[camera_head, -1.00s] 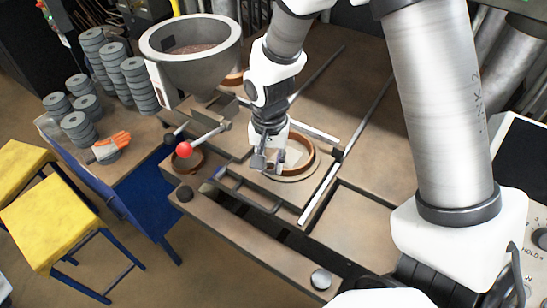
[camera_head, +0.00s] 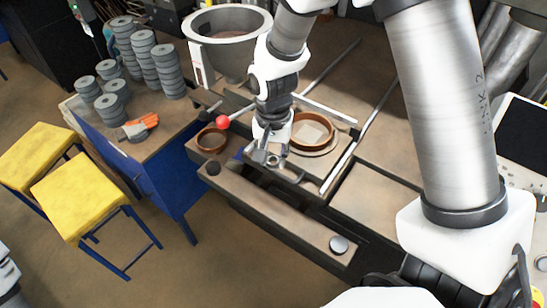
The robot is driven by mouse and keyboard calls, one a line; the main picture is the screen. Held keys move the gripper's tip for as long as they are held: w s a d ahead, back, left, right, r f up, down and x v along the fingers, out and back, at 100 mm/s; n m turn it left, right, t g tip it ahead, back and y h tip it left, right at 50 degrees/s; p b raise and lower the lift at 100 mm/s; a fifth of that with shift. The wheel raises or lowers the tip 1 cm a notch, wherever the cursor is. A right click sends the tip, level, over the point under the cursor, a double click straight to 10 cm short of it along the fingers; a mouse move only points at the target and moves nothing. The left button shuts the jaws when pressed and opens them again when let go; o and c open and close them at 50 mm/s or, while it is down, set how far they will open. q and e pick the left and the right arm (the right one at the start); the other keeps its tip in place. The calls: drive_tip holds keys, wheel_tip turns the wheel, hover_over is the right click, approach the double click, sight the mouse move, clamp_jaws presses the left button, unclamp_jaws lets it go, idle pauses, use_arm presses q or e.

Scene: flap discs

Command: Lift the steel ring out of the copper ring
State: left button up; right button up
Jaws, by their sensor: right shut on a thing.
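My right gripper (camera_head: 266,158) hangs down over the bench in the head view and is shut on a small silver piece, which looks like the steel ring (camera_head: 273,160). The fingers hide much of it. My left gripper is not in view.
A red-knobbed lever (camera_head: 222,122) and another brown ring (camera_head: 211,140) are left of the gripper. A large grey hopper (camera_head: 195,60) stands behind them. Metal rails border the work area.

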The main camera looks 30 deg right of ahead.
sight(274, 159)
drive_tip(key=r, duration=0.2)
drive_tip(key=shift+a+r, duration=0.2)
drive_tip(key=shift+r, duration=0.2)
drive_tip(key=shift+d+r, duration=0.25)
drive_tip(key=shift+r, duration=0.8)
drive_tip(key=shift+s+a+r, duration=0.1)
drive_tip(key=shift+a+r, duration=0.1)
drive_tip(key=shift+r, duration=0.3)
